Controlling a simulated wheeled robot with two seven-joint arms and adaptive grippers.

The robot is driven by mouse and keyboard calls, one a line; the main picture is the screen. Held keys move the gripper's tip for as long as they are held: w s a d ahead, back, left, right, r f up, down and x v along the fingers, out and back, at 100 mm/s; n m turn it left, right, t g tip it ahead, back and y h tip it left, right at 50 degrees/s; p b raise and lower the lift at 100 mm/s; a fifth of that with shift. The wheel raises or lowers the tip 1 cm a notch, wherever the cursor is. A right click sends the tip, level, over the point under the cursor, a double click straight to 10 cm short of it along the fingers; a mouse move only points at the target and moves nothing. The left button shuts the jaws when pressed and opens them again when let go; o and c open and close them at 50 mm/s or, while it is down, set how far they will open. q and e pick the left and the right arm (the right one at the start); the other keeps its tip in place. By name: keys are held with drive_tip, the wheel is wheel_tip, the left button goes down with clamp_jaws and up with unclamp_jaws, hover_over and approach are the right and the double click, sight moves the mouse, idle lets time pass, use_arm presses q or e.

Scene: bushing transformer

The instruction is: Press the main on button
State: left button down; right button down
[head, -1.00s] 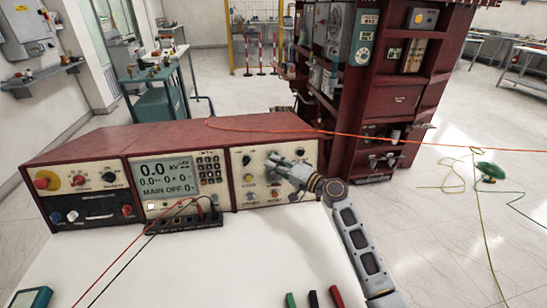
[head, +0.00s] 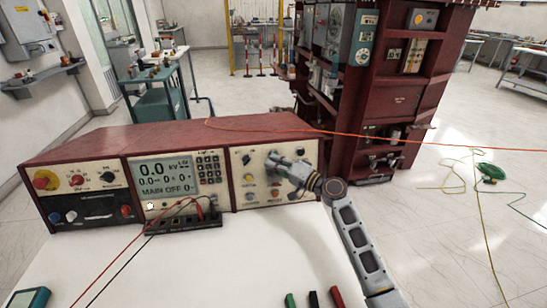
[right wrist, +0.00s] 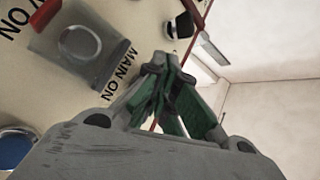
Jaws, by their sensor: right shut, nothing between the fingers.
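The red control console (head: 110,146) stands at the back of the white table, its display (head: 165,175) reading 0.0 kV and "MAIN OFF". My right gripper (head: 272,160) is in front of its right-hand panel (head: 237,160), fingers pointing at the panel. In the right wrist view, its fingertips (right wrist: 165,60) are together and empty, close to a "MAIN ON" label. A pale round button (right wrist: 80,42) in a square housing lies beside that label, left of the fingertips. I cannot tell whether the fingertips touch the panel. In the head view the gripper covers that part. My left gripper is not in view.
Red and black leads run from a black terminal block (head: 185,222) across the white table (head: 200,265). Green, black and red clips (head: 313,299) lie at the front edge. An orange cable (head: 270,130) crosses over the console. A blue button (right wrist: 15,150) shows in the wrist view.

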drive_tip(key=shift+w, duration=0.1)
drive_tip(key=shift+s, duration=0.2)
idle(0.4)
drive_tip(key=shift+s+d+r+p, duration=0.2)
drive_tip(key=shift+s+p, duration=0.15)
drive_tip(key=shift+s, duration=0.3)
drive_tip(key=shift+s, duration=0.15)
drive_tip(key=s, duration=0.1)
drive_tip(key=s+p, duration=0.1)
drive_tip(key=s, duration=0.1)
drive_tip(key=s+d+r+p, duration=0.1)
drive_tip(key=shift+s, duration=0.25)
idle(0.5)
idle(1.5)
